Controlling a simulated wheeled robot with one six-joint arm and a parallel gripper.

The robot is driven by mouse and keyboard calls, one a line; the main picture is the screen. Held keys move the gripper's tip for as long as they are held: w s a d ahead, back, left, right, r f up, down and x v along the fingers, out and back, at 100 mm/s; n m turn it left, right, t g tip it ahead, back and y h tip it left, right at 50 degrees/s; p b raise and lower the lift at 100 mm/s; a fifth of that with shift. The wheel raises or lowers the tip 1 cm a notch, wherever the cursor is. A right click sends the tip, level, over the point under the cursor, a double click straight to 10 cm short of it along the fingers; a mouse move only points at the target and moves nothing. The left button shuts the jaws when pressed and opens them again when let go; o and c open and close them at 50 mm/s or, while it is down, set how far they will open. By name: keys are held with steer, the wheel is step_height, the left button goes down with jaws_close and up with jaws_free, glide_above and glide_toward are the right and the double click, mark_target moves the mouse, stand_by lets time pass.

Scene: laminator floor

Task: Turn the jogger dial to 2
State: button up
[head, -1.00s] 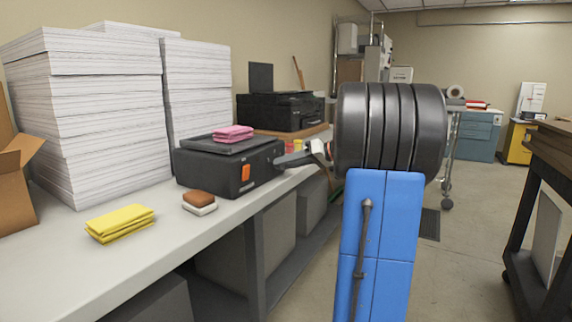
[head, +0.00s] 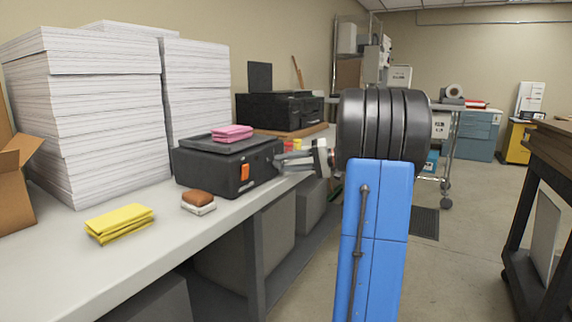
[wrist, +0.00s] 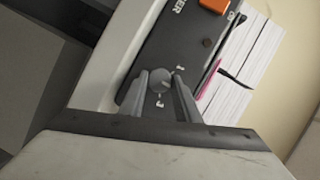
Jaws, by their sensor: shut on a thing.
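The jogger is a black box (head: 215,172) on the bench, with an orange switch (head: 245,171) on its front. In the wrist view its dark panel (wrist: 185,45) shows part of the lettering and the orange switch (wrist: 214,4). The round grey dial (wrist: 160,81) sits between my two fingers, with small white number marks beside it. Its pointer setting cannot be read. My gripper (wrist: 160,84) is shut on the dial. In the head view my gripper (head: 285,158) reaches the jogger's right end, and the dial is hidden there.
A pink cloth (head: 232,132) lies on the jogger. A brown-and-white sponge (head: 198,202) and a yellow cloth (head: 119,222) lie in front. Tall paper stacks (head: 85,110) stand behind at left. A black machine (head: 280,110) stands further back.

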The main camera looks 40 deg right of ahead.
stand_by(0.4)
steer(key=o, duration=1)
steer(key=shift+d, duration=0.1)
steer(key=shift+o, duration=0.2)
steer(key=v, duration=1.7)
steer(key=shift+d, duration=0.2)
steer(key=shift+s+a+f, duration=0.1)
steer(key=shift+f, duration=0.05)
